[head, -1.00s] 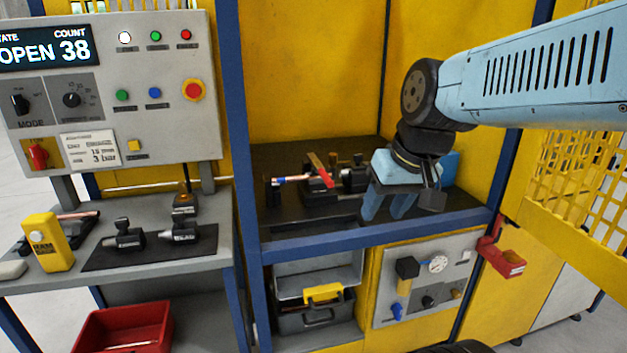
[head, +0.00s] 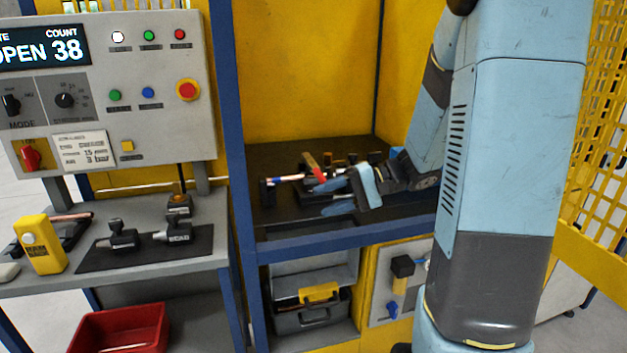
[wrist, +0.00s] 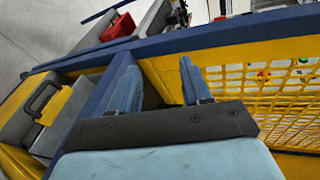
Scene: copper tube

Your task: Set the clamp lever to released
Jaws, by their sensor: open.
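The red clamp lever (head: 314,167) stands tilted on the dark bench in the bay. Its lower end is hidden behind my gripper. A copper tube with a blue band (head: 290,178) lies at the fixture just left of the lever. My gripper (head: 318,197) is open, its blue fingers pointing left in front of the clamp, close to the lever. I cannot tell whether a finger touches it. In the wrist view, nothing shows between the spread fingers (wrist: 155,62), and I cannot make out the lever.
A blue frame post (head: 228,120) stands left of the bay, and a blue rail (head: 310,238) runs along its front. A yellow mesh panel (head: 600,150) is at right. The control panel (head: 120,90) and a side table (head: 160,268) with fittings are left.

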